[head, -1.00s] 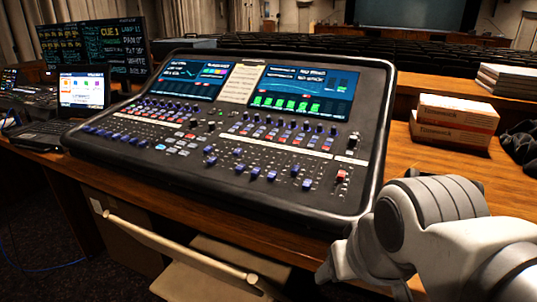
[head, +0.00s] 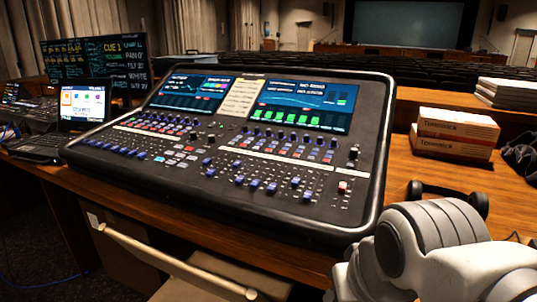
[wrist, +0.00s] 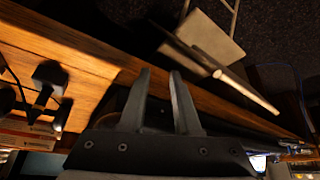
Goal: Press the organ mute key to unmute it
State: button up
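The mixing desk (head: 372,150) stands on the wooden table in the head view, with two lit screens above rows of small coloured keys, knobs and blue fader caps. One red fader cap (head: 342,187) is near its right end. The key labels are too small to read, so I cannot tell which key is the organ mute. In the wrist view my gripper (wrist: 161,72) has its two fingers apart with nothing between them. It points over the table's edge region and touches no key that I can see. In the head view my arm is at the bottom right, and the gripper is hidden.
A laptop (head: 83,108) and a monitor (head: 95,62) stand at left. A chair (head: 180,268) is below the table's front edge.

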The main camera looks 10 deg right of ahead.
grip_shut()
dwell(1.4)
